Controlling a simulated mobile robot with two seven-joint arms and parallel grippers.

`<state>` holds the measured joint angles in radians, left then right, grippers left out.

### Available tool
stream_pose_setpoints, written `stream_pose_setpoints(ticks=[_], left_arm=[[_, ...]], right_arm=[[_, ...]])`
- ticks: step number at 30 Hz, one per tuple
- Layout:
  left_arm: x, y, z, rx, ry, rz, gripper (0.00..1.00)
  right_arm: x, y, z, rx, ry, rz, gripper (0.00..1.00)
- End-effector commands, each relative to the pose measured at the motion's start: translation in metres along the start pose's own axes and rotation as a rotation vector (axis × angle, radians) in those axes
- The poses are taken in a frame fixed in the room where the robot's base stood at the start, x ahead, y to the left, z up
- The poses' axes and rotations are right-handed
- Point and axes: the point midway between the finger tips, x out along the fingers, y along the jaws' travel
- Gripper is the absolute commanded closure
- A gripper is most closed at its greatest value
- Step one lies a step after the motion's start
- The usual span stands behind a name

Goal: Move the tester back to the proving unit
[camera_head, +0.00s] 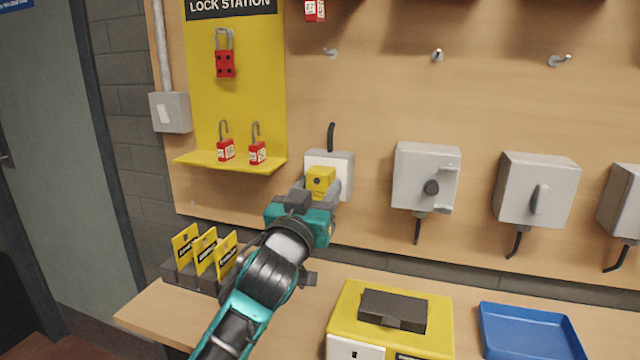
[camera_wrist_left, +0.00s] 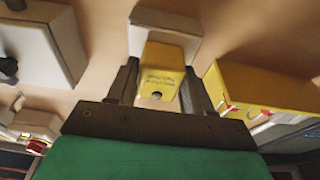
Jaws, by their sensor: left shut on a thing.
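The tester, a small yellow block (camera_head: 320,181), is between the fingers of my left gripper (camera_head: 318,188), which is shut on it. It is in front of a white wall box (camera_head: 345,162) with a black cable above; whether they touch is unclear. In the left wrist view the tester (camera_wrist_left: 160,72) sits between the two dark fingers (camera_wrist_left: 158,84), with the white box (camera_wrist_left: 165,22) behind it. No readable label marks the proving unit. A yellow case (camera_head: 440,315) with a dark block (camera_head: 393,311) on top and a white socket-like front lies on the bench. My right gripper is out of view.
Grey switch boxes (camera_head: 425,178) (camera_head: 538,190) line the wall to the right. The yellow lock station (camera_head: 232,100) holds red padlocks (camera_head: 225,149). Yellow tags (camera_head: 205,252) stand in a dark holder at the bench's left; a blue tray (camera_head: 530,335) lies at right.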

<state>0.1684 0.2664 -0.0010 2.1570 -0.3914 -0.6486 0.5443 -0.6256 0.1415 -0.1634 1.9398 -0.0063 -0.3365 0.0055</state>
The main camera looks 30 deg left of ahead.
Motion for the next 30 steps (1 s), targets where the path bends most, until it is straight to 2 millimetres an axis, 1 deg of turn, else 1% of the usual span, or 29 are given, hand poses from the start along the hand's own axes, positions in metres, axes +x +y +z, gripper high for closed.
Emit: stream_pose_setpoints(ticks=[8, 30], left_arm=[[-0.003, 0.0, 0.0, 0.0, -0.001, 0.001, 0.86], [-0.046, 0.0, -0.009, 0.0, -0.001, 0.0, 0.86]], right_arm=[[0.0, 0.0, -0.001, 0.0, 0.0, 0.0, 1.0], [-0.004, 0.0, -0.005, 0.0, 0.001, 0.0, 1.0]])
